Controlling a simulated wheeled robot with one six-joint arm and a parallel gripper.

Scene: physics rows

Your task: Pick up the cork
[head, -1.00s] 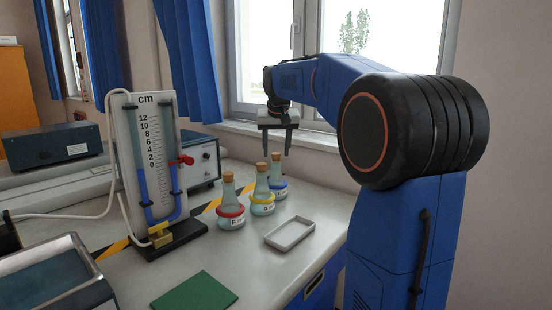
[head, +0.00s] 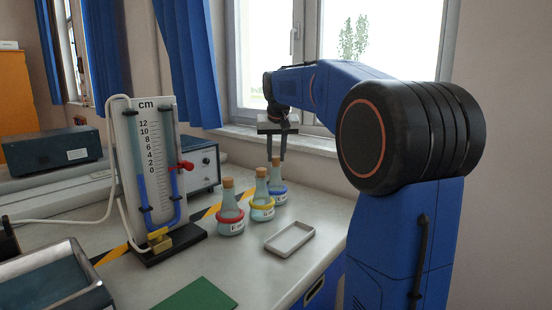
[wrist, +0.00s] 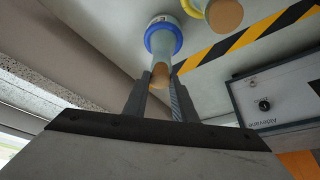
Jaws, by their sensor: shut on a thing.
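A tan cork (wrist: 160,74) sits in the neck of the blue-ringed flask (head: 278,193). In the wrist view this flask (wrist: 163,38) stands beyond my fingers, with the cork between the fingertips. My gripper (head: 277,160) points down over the flask and is shut on the cork; the gripper also shows in the wrist view (wrist: 161,80). In the head view the fingers partly hide the cork. I see no gap between cork and flask neck.
A yellow-ringed flask (head: 262,203) and a red-ringed flask (head: 230,221), both corked, stand close by. A shallow white tray (head: 289,238) lies in front. The manometer (head: 152,160) and a grey instrument box (head: 199,165) stand to the left. The window is behind.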

